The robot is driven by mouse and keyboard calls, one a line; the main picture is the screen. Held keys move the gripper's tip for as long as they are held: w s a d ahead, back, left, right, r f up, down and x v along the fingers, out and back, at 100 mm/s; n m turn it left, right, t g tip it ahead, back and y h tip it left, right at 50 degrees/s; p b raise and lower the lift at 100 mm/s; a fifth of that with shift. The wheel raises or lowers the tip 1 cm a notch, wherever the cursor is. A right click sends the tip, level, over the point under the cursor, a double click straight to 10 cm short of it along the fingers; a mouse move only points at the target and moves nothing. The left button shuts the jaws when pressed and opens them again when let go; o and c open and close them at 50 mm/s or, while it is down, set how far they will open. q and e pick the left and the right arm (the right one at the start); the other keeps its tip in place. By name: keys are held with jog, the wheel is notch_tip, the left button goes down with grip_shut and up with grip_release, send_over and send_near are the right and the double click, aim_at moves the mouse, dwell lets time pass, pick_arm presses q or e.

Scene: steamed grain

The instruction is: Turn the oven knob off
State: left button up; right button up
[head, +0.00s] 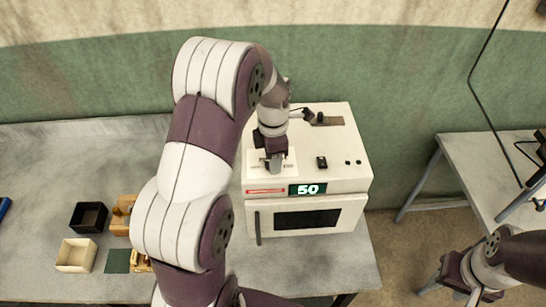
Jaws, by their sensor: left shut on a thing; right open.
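A white oven (345,172) stands on the grey table. A lit display (307,189) on its front edge reads 50. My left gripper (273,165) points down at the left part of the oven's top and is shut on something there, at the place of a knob. The gripper hides most of what it holds. A small black switch (321,162) sits to the right on the oven's top. The oven door with its dark window (306,219) is shut. My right gripper (478,297) is at the bottom right, away from the oven, partly cut off by the frame's edge.
A black box (89,217), a cream box (76,255), a dark green square (118,260) and wooden pieces (122,214) lie on the table (40,170) to the left. A second table (480,165) stands at the right. My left arm covers the middle.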

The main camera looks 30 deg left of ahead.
pick_arm(q)
jog(key=shift+n, duration=0.5)
jog(key=o, duration=1.1)
jog(key=shift+c, duration=0.2)
jog(key=shift+r, duration=0.1)
jog(key=shift+w+r+b, duration=0.1)
jog(key=shift+r+b, duration=0.25)
notch_tip(320, 180, up, 4)
jog(key=shift+f+b, duration=0.1)
jog(key=shift+b, duration=0.7)
notch_tip(320, 180, up, 8)
jog(key=p, duration=0.7)
